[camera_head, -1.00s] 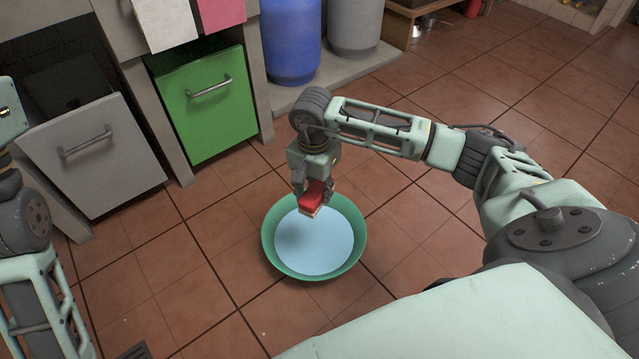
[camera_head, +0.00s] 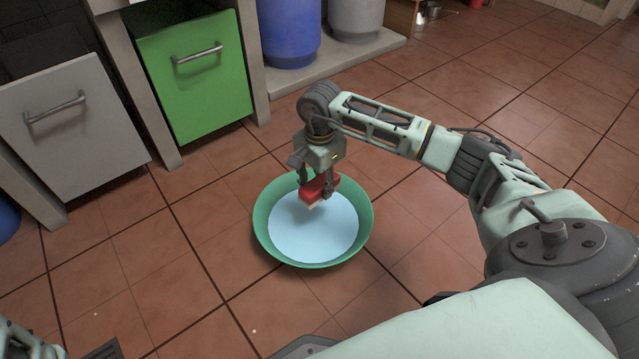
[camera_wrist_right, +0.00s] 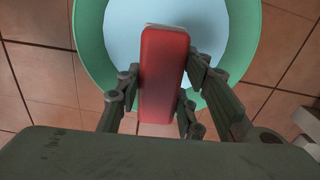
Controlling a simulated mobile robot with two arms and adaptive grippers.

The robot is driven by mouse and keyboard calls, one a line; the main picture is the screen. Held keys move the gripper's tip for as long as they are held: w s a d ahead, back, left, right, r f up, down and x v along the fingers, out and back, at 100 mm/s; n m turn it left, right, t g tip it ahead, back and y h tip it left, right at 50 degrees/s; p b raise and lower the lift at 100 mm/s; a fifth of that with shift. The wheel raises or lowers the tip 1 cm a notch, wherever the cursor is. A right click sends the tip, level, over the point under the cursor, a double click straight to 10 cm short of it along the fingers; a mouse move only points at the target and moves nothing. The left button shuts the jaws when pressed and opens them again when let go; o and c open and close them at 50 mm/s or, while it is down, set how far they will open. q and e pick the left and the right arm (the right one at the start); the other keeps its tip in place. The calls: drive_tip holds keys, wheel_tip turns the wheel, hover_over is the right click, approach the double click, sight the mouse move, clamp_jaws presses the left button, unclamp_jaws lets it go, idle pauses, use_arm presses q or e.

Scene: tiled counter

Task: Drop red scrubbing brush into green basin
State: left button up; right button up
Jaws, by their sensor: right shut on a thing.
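The red scrubbing brush (camera_head: 318,188) is held in my right gripper (camera_head: 315,184), which is shut on it. In the head view the brush is over the back part of the green basin (camera_head: 266,232). In the right wrist view the red brush (camera_wrist_right: 164,75) sits between the fingers, with the basin (camera_wrist_right: 92,45) and its pale blue inside (camera_wrist_right: 120,30) beyond it. The exact height of the brush above the basin is hard to tell. At the lower left a piece of my left arm shows, but its gripper does not.
The basin stands on a red tiled floor (camera_head: 140,265). Behind it are a white drawer front (camera_head: 75,120), a green drawer front (camera_head: 195,75), a blue cylinder (camera_head: 288,30) and a grey cylinder (camera_head: 354,18). The floor to the right is mostly clear.

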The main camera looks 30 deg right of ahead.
sight(320, 194)
wheel_tip(320, 194, down, 5)
drive_tip(key=b, duration=0.3)
drive_tip(key=shift+r, duration=0.2)
drive_tip(key=shift+r, duration=0.1)
drive_tip(key=o, duration=1.3)
drive_tip(key=shift+r, duration=0.1)
wheel_tip(320, 194, up, 12)
drive_tip(key=shift+f, duration=0.1)
